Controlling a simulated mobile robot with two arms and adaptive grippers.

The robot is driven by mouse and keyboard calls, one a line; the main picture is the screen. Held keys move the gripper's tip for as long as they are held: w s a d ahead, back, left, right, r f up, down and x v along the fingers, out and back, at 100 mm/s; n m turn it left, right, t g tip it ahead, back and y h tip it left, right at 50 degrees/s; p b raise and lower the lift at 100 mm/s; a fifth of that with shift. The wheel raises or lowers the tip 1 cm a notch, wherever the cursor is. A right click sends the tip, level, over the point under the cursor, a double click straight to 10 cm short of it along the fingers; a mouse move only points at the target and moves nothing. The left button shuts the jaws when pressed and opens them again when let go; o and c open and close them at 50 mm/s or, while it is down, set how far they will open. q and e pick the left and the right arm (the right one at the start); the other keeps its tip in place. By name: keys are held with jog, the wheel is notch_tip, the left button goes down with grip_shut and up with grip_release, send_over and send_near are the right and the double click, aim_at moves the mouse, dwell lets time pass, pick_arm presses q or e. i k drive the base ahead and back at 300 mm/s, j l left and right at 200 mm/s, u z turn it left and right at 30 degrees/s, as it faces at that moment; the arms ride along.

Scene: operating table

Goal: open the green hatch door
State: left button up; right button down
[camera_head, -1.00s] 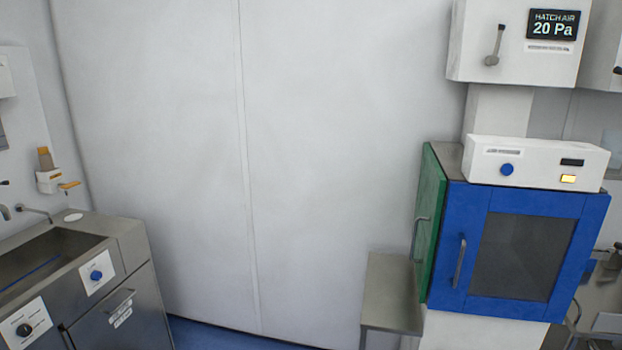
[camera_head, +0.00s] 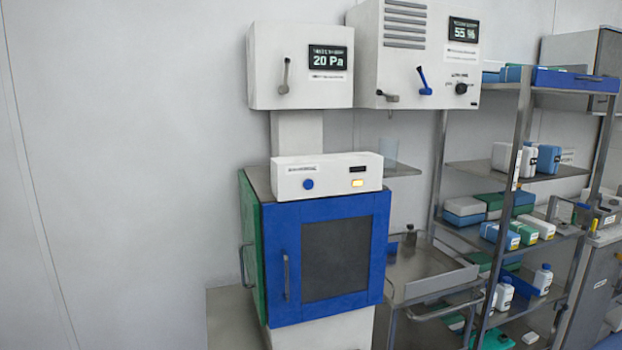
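The green hatch door (camera_head: 250,240) is the left side of a box-shaped hatch and shows as a narrow, steeply angled strip. It looks shut, with a grey bar handle (camera_head: 243,266) on it. The hatch's front is a blue door (camera_head: 378,245) with a dark window and its own grey handle (camera_head: 286,277); it is shut. Neither of my grippers shows in the head view.
A white control box (camera_head: 328,178) with a blue button and a lit yellow indicator sits on the hatch. A low grey surface (camera_head: 233,318) stands left of the hatch. A steel cart (camera_head: 430,282) and loaded shelves (camera_head: 505,170) stand right. Wall boxes (camera_head: 270,65) hang above.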

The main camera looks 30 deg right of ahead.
aim_at(251, 235)
jog(key=i+j+z, duration=0.2)
jog(key=j+z, duration=0.15)
jog(key=z, duration=0.15)
jog(key=i+j+z, duration=0.1)
jog(key=j+z, duration=0.35)
jog(key=l, duration=0.1)
